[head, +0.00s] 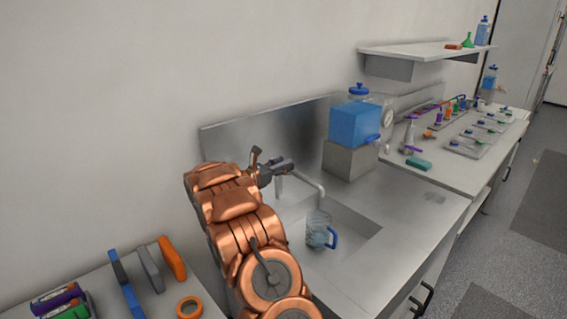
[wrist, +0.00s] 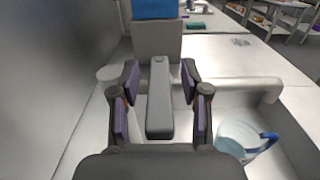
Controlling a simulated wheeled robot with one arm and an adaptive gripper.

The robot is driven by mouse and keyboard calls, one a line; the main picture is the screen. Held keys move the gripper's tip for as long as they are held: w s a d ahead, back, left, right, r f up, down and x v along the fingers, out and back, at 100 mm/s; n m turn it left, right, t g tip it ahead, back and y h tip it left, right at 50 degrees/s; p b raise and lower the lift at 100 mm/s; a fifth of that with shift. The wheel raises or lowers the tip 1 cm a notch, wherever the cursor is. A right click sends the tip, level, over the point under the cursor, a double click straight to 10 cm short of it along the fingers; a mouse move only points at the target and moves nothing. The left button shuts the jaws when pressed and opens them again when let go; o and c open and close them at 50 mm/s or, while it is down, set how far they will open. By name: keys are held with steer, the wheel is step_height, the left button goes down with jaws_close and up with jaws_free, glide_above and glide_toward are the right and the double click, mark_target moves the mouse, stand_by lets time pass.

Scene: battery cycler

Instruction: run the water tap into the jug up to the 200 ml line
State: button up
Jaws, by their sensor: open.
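The clear jug (head: 318,230) with a blue handle stands upright in the sink, below the end of the tap spout (head: 312,182). The jug also shows at the lower right of the wrist view (wrist: 238,132). Its marks and any water level are too small to read. My gripper (head: 284,166) is over the tap at the back of the sink. In the wrist view, its two purple-padded fingers (wrist: 160,103) are open on either side of a grey tap lever (wrist: 160,88), with gaps visible beside it. I cannot tell whether water runs.
A blue container (head: 356,124) sits on a grey block right of the sink. A steel splashback (head: 240,138) rises behind the tap. The counter (head: 425,205) right of the sink is mostly clear. Tools and an orange tape roll (head: 189,307) lie on the left bench.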

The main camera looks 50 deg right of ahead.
steer(key=shift+d, duration=0.25)
jaws_close()
stand_by(0.3)
